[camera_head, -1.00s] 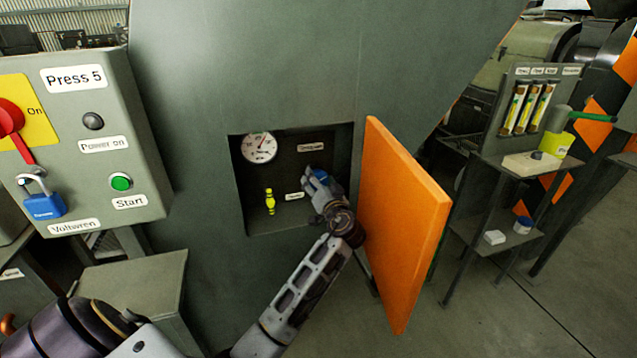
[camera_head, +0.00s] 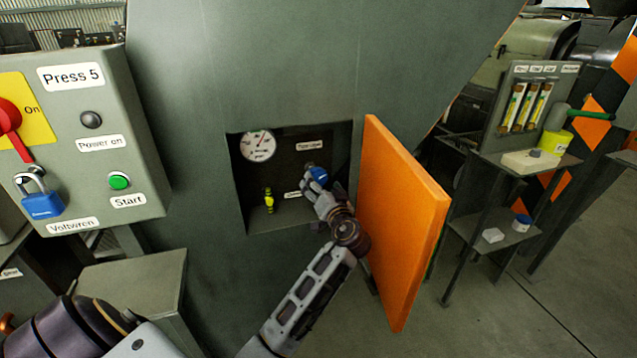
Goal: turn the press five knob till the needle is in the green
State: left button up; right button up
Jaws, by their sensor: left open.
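The blue knob (camera_head: 318,174) sits in a recess in the grey press body, below a small white label. A round white gauge (camera_head: 257,145) with a dark needle is at the recess's upper left. The needle leans up and right, but its place against any green zone is too small to tell. My left gripper (camera_head: 318,187) is open just in front of and below the knob, partly covering it. I cannot tell whether the fingers touch the knob. My right gripper is out of view.
An open orange door (camera_head: 402,225) stands close to the right of my left gripper. A yellow-green fitting (camera_head: 269,200) is at the recess's lower left. The Press 5 control box (camera_head: 85,140) is at the left. A grey stand (camera_head: 510,165) is at the right.

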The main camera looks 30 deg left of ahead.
pick_arm(q)
jog(key=v, duration=0.8)
jog(key=shift+s+d, duration=0.25)
